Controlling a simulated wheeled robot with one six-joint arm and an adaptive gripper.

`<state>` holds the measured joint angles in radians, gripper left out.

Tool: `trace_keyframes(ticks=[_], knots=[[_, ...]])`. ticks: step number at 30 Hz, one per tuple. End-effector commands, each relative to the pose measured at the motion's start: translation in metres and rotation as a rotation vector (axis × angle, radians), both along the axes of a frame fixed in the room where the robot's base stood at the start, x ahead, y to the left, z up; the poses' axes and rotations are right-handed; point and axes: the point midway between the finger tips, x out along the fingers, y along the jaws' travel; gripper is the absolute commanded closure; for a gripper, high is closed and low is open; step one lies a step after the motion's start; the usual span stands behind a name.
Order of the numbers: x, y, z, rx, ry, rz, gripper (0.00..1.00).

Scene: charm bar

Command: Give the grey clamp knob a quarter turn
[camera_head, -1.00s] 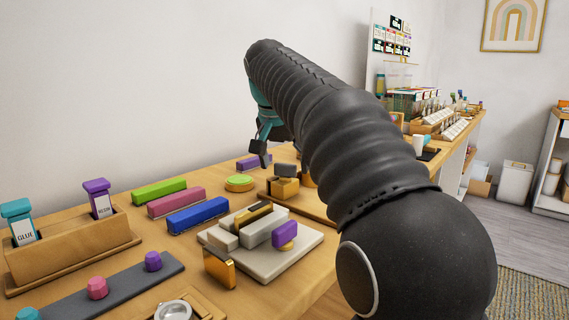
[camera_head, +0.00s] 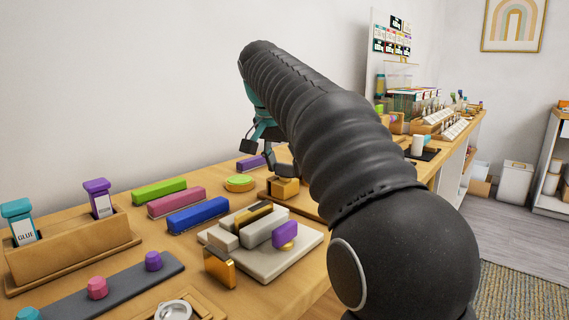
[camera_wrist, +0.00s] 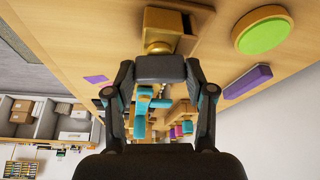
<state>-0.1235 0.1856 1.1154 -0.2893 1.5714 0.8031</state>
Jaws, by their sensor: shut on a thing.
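The grey clamp knob (camera_wrist: 160,68) shows in the wrist view as a dark bar between my fingertips. Behind it is the clamp's gold-coloured part (camera_wrist: 158,47) and wooden block (camera_wrist: 163,17). My gripper (camera_wrist: 160,72) is shut on the knob, one finger at each end. In the head view the clamp block (camera_head: 284,188) stands on a wooden board behind the pale slab. My gripper (camera_head: 266,156) is beside and above it there, and the finger partly hides the knob.
A round green-topped wooden piece (camera_head: 239,182) and a purple bar (camera_head: 250,162) lie close to the clamp. A pale slab (camera_head: 285,262) with several blocks is in front. Green, pink and blue (camera_head: 198,215) bars lie to the left.

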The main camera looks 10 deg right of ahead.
Motion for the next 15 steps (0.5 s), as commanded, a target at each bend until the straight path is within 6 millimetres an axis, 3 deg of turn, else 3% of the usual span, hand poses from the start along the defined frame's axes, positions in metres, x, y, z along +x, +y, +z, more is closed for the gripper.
trace_keyframes(ticks=[6,13,14,15], knots=[[0.0011,0.0013,-0.0001,0.001,0.0,-0.148,0.74],[0.0008,0.0009,-0.0001,0.0,0.0,-0.156,0.74],[0.0008,0.0009,-0.0001,0.0,-0.001,-0.155,0.39],[0.0008,0.0009,-0.0001,0.0,0.0,-0.155,0.29]])
